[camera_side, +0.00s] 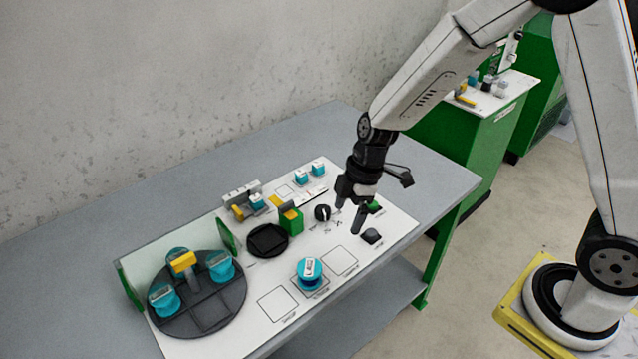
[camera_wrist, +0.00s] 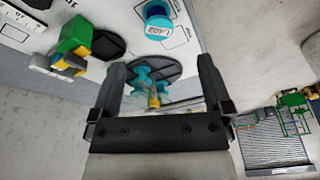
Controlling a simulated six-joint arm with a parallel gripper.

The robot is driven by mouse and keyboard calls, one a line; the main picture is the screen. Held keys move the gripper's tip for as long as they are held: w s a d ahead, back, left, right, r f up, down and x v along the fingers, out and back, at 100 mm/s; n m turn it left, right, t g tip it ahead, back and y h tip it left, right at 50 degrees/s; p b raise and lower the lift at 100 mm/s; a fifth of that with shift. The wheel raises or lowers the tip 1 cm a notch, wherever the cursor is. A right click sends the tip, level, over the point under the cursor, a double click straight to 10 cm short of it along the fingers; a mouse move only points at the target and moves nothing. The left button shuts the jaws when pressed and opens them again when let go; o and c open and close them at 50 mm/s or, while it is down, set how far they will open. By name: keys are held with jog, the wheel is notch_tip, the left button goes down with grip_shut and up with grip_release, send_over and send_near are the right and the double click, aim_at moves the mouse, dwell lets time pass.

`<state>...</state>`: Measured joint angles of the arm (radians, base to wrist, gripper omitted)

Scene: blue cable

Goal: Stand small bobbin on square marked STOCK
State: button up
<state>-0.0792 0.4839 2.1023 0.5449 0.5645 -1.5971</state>
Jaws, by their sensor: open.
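Two small teal bobbins with pale tops, one (camera_side: 301,177) and another (camera_side: 318,169), stand at the back of the white board. A larger teal bobbin (camera_side: 309,272) stands on the middle square at the front; the wrist view shows it too (camera_wrist: 158,28), with a label on top. Outlined empty squares lie to its left (camera_side: 278,304) and right (camera_side: 341,261); their printed words are too small to read, so I cannot tell which is STOCK. My gripper (camera_side: 349,213) is open and empty above the board's right part; its fingers (camera_wrist: 161,66) are spread in the wrist view.
A dark turntable (camera_side: 208,317) with several teal bobbins and a yellow handle stands at the left. A green block (camera_side: 291,220), black dish (camera_side: 268,241), black knob (camera_side: 322,212) and grey fixture (camera_side: 243,196) occupy the middle. Grey table is clear behind.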

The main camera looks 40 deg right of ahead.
jog(key=s+d+r+m+t+h, duration=0.2)
jog(key=s+d+r+m, duration=0.3)
jog(key=m, duration=0.8)
jog(key=shift+s+d+m+h, duration=0.5)
jog(key=shift+s+d, duration=1)
jog(key=shift+s, duration=1.1)
